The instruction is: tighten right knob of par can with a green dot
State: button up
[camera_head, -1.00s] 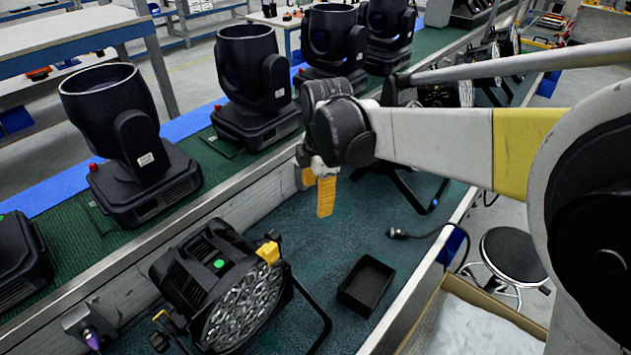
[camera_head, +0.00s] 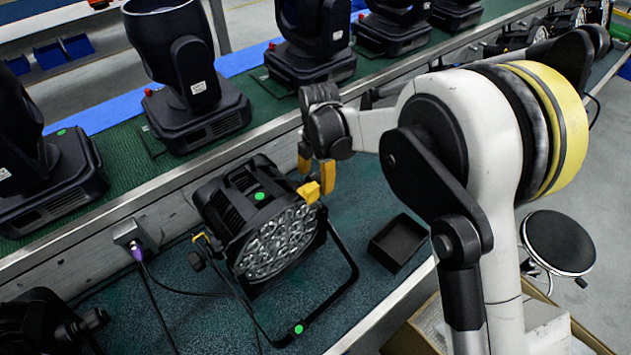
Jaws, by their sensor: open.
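The par can with a green dot (camera_head: 278,243) stands on the teal lower bench, its round lens face turned toward the lower right. One green dot (camera_head: 259,196) is on its black housing and another is on its bracket (camera_head: 340,292). A yellow knob (camera_head: 309,191) sits at its upper right corner. A second, dark knob with a yellow part (camera_head: 198,252) is at its left side. My gripper (camera_head: 316,175) points down with its yellow fingers apart, just behind and above the yellow knob. From here the fingers overlap the knob's edge; I cannot tell whether they touch it.
A small black open box (camera_head: 398,242) lies right of the par can. Several black moving-head lights stand on the green upper bench behind. A power socket with cables (camera_head: 136,240) is at the left. A stool (camera_head: 558,243) and cardboard box are at the right.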

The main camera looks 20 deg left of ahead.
jog(key=shift+f, duration=0.3)
jog(key=c, duration=1.2)
